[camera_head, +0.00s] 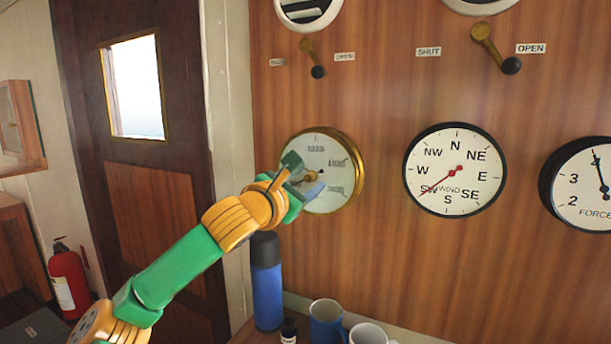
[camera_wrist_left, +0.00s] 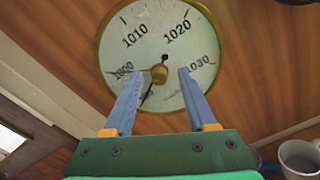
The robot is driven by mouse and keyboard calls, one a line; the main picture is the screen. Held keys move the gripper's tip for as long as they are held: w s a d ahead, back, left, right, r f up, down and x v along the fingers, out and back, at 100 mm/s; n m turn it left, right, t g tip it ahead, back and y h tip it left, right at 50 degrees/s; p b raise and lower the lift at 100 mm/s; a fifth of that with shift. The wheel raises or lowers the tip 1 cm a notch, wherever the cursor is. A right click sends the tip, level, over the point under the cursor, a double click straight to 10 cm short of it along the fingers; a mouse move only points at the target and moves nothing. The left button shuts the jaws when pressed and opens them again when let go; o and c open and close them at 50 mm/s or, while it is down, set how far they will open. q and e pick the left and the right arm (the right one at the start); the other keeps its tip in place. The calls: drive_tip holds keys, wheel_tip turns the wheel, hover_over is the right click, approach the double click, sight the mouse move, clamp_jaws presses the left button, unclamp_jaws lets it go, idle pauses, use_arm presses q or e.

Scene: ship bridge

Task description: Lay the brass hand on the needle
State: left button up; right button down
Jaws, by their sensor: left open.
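The barometer (camera_head: 345,148) is a white round dial with a brass rim, fixed to the wood wall. In the left wrist view its dial (camera_wrist_left: 137,20) reads 1010, 1020 and 1030. A brass knob (camera_wrist_left: 160,73) sits at its centre. The black needle (camera_wrist_left: 147,96) points down and slightly left there, with a round tail above the knob. My right gripper is not in view.
A wind dial (camera_head: 455,170) and a force dial (camera_head: 590,185) hang to the right. Brass levers (camera_head: 495,48) are above. A blue flask (camera_head: 266,285), a blue mug (camera_head: 327,322) and a white mug (camera_head: 368,335) stand below. A fire extinguisher (camera_head: 70,280) is at left.

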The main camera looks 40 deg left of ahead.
use_arm(q)
drive_tip(key=shift+s+d, duration=0.1)
drive_tip(key=shift+s, duration=0.1)
drive_tip(key=c, duration=0.4)
drive_tip(key=shift+r, duration=0.1)
clamp_jaws()
drive_tip(key=shift+f+n+b, duration=0.2)
drive_tip(key=shift+n+b, duration=0.75)
drive_tip(key=shift+n, duration=0.05)
drive_tip(key=shift+n+b, duration=0.55)
drive_tip(key=shift+n, duration=0.35)
drive_tip(key=n+b, duration=0.1)
drive_tip(key=n, duration=0.2)
drive_tip(key=shift+r+n, duration=0.1)
drive_tip(key=shift+n, duration=0.2)
drive_tip(key=n+b, duration=0.1)
drive_tip(key=n, duration=0.3)
drive_tip(key=shift+r, duration=0.1)
drive_tip(key=shift+n, duration=0.3)
